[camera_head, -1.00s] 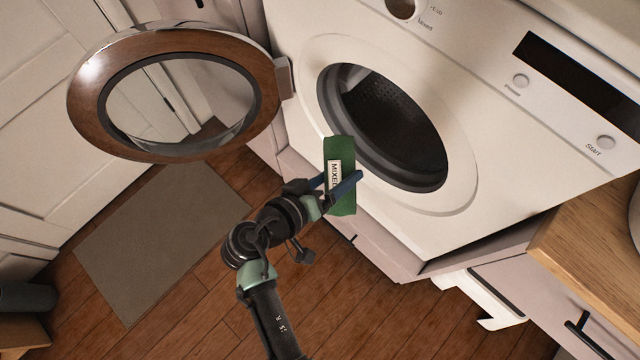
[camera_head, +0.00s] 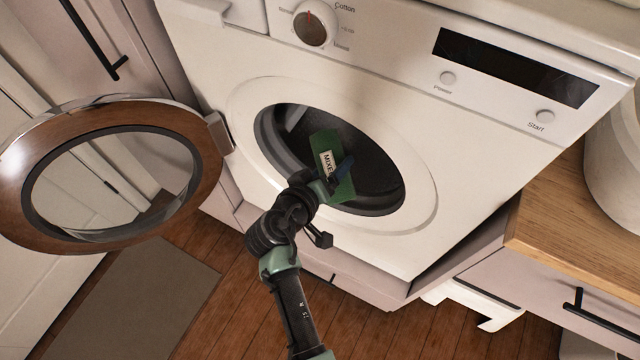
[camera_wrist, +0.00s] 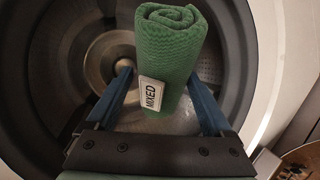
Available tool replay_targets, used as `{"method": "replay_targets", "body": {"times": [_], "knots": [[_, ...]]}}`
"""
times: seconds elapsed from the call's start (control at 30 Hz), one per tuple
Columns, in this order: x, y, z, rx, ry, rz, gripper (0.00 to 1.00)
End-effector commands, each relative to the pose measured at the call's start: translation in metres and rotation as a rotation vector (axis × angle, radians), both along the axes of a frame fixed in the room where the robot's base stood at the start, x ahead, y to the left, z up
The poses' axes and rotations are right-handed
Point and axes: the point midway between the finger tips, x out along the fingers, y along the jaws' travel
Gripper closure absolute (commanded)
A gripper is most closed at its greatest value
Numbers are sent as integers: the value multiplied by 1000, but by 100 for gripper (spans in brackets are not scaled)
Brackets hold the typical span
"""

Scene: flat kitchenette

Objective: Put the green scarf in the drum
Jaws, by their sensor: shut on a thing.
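The green scarf (camera_head: 326,147) is rolled up and has a white label reading "MIXED". My gripper (camera_head: 336,178) is shut on it, and in the wrist view the scarf (camera_wrist: 171,50) stands between the two blue fingers (camera_wrist: 163,95). In the head view the scarf overlaps the round opening of the washing machine's drum (camera_head: 375,170). In the wrist view the dark drum wall (camera_wrist: 62,50) surrounds the scarf on both sides. I cannot tell exactly how deep the scarf is. My gripper hides part of the opening's lower left rim.
The washer door (camera_head: 110,175) stands wide open on the left. The washer front (camera_head: 240,75) surrounds the opening. A wooden counter (camera_head: 560,215) with a white container (camera_head: 615,155) is at the right. A grey mat (camera_head: 140,310) lies on the wooden floor.

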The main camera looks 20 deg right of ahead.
Motion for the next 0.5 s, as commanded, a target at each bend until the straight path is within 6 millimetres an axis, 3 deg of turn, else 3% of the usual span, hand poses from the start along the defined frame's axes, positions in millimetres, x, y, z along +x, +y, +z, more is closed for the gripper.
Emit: {"method": "replay_targets", "body": {"times": [0.5], "knots": [[45, -58, -18, 1, -3, -3, 74]]}}
